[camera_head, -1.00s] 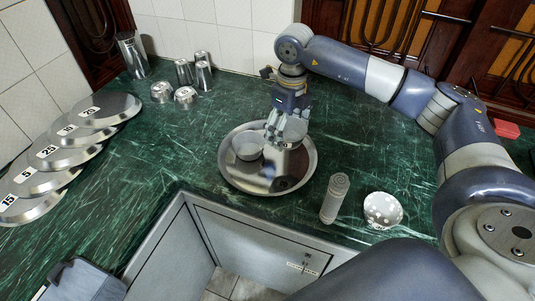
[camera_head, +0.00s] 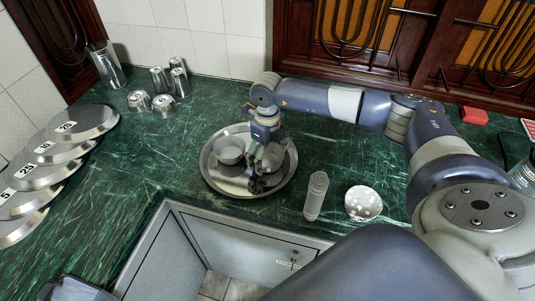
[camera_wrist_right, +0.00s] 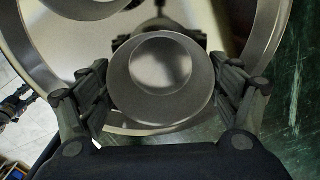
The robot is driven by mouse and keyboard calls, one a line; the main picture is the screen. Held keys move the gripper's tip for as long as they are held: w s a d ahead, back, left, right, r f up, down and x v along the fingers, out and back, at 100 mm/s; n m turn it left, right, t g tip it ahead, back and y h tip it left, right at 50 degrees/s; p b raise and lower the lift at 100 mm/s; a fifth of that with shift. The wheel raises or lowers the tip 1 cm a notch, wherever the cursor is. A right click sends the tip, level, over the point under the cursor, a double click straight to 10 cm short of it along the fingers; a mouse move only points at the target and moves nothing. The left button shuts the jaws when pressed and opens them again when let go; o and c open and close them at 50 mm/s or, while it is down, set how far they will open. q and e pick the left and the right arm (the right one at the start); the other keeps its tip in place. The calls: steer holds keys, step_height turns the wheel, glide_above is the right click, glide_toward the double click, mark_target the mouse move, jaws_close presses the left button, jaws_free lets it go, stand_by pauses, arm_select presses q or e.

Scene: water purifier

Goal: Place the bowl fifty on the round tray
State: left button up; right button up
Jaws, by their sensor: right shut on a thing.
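The round steel tray (camera_head: 222,184) lies on the green counter. My right gripper (camera_head: 266,168) is over the right half of the tray and is shut on a small steel bowl (camera_wrist_right: 160,110). In the right wrist view the bowl sits upright between the two fingers, its opening facing the camera. No number shows on it, and I cannot tell whether its base touches the tray. A second steel bowl (camera_head: 229,149) stands on the left half of the tray. My left gripper is not in view.
Several numbered steel plates (camera_head: 84,121) lie at the left. Steel cups (camera_head: 160,80) and two numbered upturned bowls (camera_head: 138,100) stand at the back left. The counter opening is in front.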

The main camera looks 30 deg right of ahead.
mark_target(268, 163)
steer(key=shift+f, duration=0.15)
steer(key=o, duration=1)
steer(key=shift+r, duration=0.2)
step_height(268, 163, up, 12)
steer(key=shift+r+b, duration=0.1)
steer(key=shift+b, duration=0.8)
